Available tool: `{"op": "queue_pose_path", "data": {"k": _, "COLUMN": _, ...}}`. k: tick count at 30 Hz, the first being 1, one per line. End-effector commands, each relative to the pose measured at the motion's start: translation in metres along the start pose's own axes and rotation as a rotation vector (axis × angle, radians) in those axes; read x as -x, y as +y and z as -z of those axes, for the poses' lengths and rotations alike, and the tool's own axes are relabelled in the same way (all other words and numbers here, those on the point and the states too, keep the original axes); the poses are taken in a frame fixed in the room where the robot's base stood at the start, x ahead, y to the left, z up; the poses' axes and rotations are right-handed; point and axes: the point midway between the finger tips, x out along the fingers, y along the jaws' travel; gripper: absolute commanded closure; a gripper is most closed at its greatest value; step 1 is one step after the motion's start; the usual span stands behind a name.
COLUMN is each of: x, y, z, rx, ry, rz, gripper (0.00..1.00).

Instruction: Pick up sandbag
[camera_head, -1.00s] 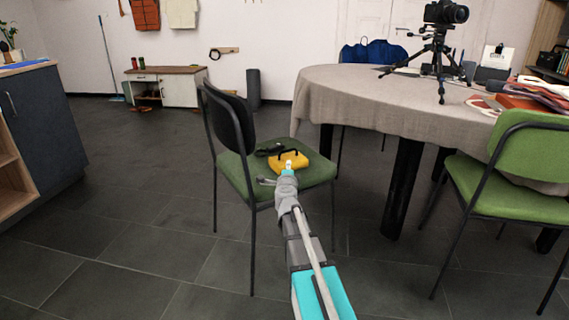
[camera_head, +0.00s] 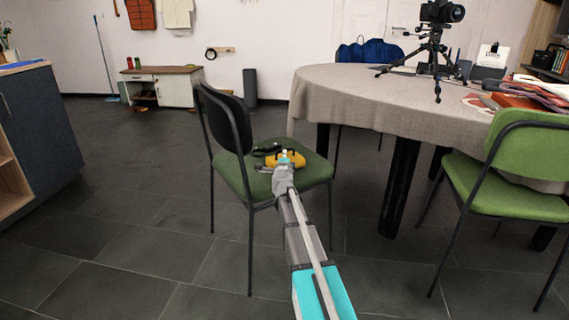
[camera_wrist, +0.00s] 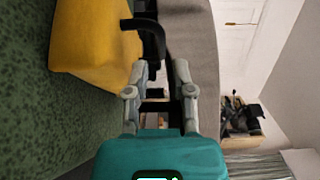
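The yellow sandbag (camera_head: 298,160) lies on the green seat of the near chair (camera_head: 232,172), partly hidden behind my gripper in the head view. In the wrist view the sandbag (camera_wrist: 95,40) fills the upper left, and its black handle (camera_wrist: 151,38) stands out toward my gripper. My gripper (camera_wrist: 159,68) is open, with its two fingers apart. The handle is just ahead of the fingertips, nearer the left finger, and I cannot tell whether they touch. In the head view my gripper (camera_head: 284,160) is at the sandbag, with nothing visibly held.
A black item (camera_head: 265,150) lies on the seat beside the sandbag. The chair's dark backrest (camera_head: 228,118) rises at the left. A cloth-covered table (camera_head: 350,100) with a camera on a tripod (camera_head: 436,50) stands at the right. Another green chair (camera_head: 520,165) is at the far right.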

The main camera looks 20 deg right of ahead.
Motion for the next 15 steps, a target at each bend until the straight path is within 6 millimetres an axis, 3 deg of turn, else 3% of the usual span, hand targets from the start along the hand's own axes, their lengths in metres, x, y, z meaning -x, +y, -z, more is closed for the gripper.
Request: {"op": "queue_pose_path", "data": {"k": 15, "x": -0.0078, "y": 0.0000, "z": -0.0008, "rx": 0.000, "ry": -0.001, "rz": 0.000, "gripper": 0.69}}
